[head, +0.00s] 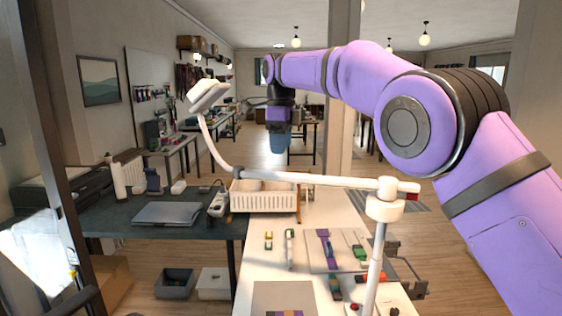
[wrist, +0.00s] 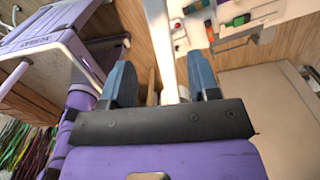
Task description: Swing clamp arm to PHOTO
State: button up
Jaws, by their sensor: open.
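The white clamp arm (head: 310,180) reaches left from a collar on a white post (head: 375,265), then bends up to a pale flat head (head: 208,96). A red end piece (head: 408,189) sits at the collar's right. My gripper (head: 280,146) points down behind the arm's bar in the head view. In the wrist view, my gripper (wrist: 158,62) has its two blue fingers apart. A white bar (wrist: 160,40), likely the clamp arm, runs between them in the picture; I cannot tell its depth or any contact. No PHOTO mark is readable.
A white basket (head: 264,198) stands at the back of the pale bench (head: 262,270). A board (head: 345,250) with coloured cords lies by the post. A dark table (head: 110,215) with a closed laptop (head: 168,213) is at left. The air left of the bar is free.

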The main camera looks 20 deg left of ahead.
notch_tip(320, 180, up, 3)
jog(key=shift+r, duration=0.1)
dwell(0.4)
